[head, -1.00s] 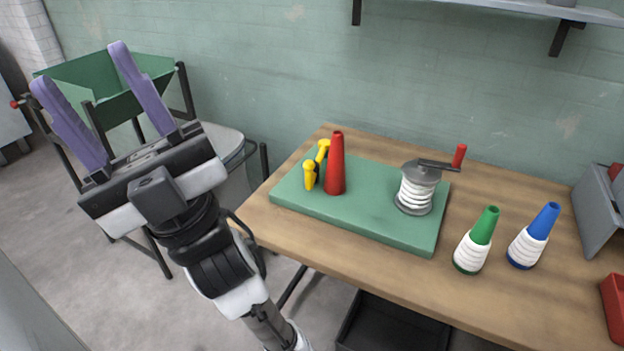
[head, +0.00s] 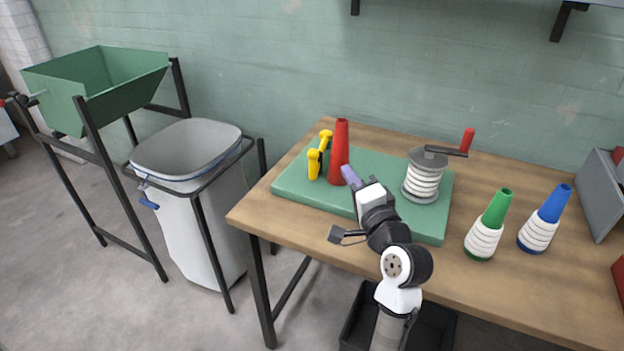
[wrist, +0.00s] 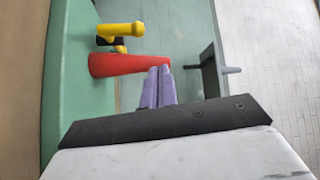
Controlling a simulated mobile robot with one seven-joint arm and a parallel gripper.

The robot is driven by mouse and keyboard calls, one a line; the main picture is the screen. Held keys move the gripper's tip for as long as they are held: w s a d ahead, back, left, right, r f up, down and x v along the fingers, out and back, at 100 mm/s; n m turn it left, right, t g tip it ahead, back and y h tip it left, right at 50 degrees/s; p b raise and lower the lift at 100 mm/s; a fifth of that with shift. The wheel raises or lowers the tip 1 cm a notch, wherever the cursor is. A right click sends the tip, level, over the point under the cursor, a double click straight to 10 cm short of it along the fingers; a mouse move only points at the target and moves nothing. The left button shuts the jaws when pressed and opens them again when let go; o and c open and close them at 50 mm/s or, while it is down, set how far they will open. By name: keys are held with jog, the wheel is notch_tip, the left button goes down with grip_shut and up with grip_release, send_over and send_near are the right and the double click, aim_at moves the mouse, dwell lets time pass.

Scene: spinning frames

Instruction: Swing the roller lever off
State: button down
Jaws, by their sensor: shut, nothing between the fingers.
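The yellow roller lever (head: 325,139) stands at the left end of the green base, with a second yellow part (head: 314,165) in front of it. In the wrist view the yellow lever (wrist: 122,30) shows with dark pieces beside it. The red cone (head: 340,150) stands upright just right of the yellow parts; it also shows in the wrist view (wrist: 120,65), between the lever and my fingers. My gripper (head: 349,175) has its purple fingers together and empty, close to the red cone's lower right side. In the wrist view the fingertips (wrist: 160,70) overlap the cone's edge; contact cannot be told.
A grey reel (head: 423,180) wound with white, with a red-handled crank (head: 467,140), stands right of my gripper on the green base (head: 295,188). Green (head: 488,225) and blue (head: 545,220) cones stand further right. A bin (head: 200,210) and green hopper (head: 95,85) stand left.

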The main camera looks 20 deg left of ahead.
jog(key=d+f+m+g, duration=0.1)
jog(key=d+f+m, duration=0.1)
jog(key=f, duration=0.3)
jog(key=shift+s+d+f+m+g+h, duration=0.15)
jog(key=shift+d+f+m+g+h, duration=0.2)
jog(key=shift+d, duration=0.5)
jog(key=shift+a, duration=0.1)
jog(key=p+x, duration=0.1)
jog(key=x, duration=0.8)
jog(key=shift+r+p, duration=0.2)
jog(key=shift+p, duration=0.2)
jog(key=a, duration=0.2)
jog(key=a+p, duration=0.1)
jog(key=shift+w+a, duration=0.3)
jog(key=shift+a+f, duration=0.15)
jog(key=shift+a, duration=0.35)
jog(key=shift+s+a, duration=0.1)
jog(key=shift+a, duration=0.05)
